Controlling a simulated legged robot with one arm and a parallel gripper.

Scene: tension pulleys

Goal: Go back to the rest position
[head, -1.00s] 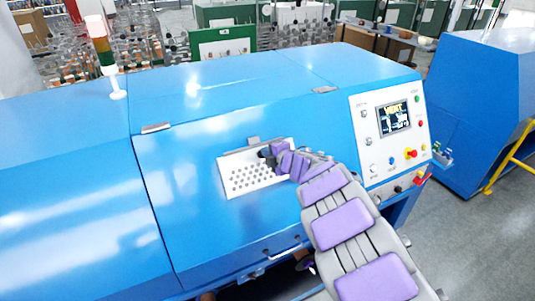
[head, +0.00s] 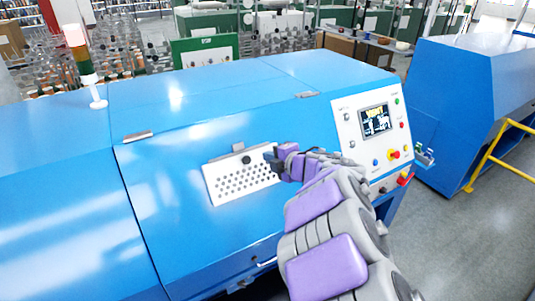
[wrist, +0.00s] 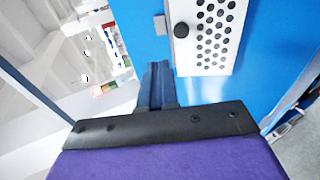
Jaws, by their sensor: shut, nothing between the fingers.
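My gripper (head: 274,160) is in front of the blue machine's sloped front, at the right edge of the white perforated panel (head: 235,183) in the head view. In the wrist view the fingers (wrist: 159,86) are together with nothing between them. The perforated panel (wrist: 210,35) with its black knob (wrist: 181,30) lies beyond the fingertips, up and to the right. The knob also shows in the head view (head: 246,160). I cannot tell whether the fingers touch the machine; a gap to the knob shows in the wrist view.
The blue machine (head: 190,115) fills the middle. Its control panel (head: 372,135) with a screen and buttons is right of my arm. A signal lamp (head: 85,62) stands on its top left. Another blue machine (head: 450,110) and a yellow rail (head: 488,158) stand right, with bare grey floor between.

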